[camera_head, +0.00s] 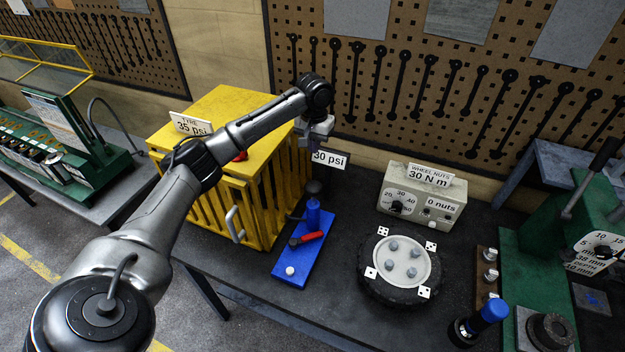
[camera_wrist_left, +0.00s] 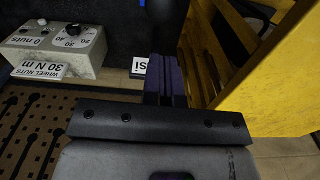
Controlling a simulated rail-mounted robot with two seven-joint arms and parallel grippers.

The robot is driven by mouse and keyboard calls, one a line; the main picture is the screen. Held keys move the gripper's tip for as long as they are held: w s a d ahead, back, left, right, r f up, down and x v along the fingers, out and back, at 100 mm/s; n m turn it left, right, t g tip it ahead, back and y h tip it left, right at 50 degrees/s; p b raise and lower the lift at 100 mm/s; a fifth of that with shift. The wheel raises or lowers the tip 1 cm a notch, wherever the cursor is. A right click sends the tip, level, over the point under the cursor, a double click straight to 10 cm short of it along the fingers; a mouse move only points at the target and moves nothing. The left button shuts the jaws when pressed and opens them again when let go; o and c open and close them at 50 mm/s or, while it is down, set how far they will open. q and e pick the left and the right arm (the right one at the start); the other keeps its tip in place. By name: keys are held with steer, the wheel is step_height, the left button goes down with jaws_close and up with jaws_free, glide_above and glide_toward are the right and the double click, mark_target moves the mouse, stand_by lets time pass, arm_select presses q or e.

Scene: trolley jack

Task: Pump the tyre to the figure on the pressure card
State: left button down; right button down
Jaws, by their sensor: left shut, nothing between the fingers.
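The pressure card (camera_head: 191,125) reads "TYRE 35 psi" and stands on top of the yellow cage (camera_head: 238,112), whose barred front has a pale handle. No tyre shows clearly inside the cage. A small sign (camera_head: 330,158) reads "30 psi" at the back, beside the cage. My left gripper (camera_head: 318,133) is above that sign, to the right of the cage; its fingers (camera_wrist_left: 165,75) are together and empty in the left wrist view. A dark round knob (camera_head: 314,187) is below it, apart. My right gripper is out of view.
A wheel (camera_head: 370,290) with several nuts, a grey dial box (camera_head: 438,214) and a green press (camera_head: 563,228) stand to the right. Dark bench shows between them.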

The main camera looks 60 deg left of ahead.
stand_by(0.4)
arm_select(q)
steer(key=p, duration=0.3)
glide_toward(314, 185)
step_height(314, 185, down, 8)
steer(key=shift+r, duration=0.25)
stand_by(0.4)
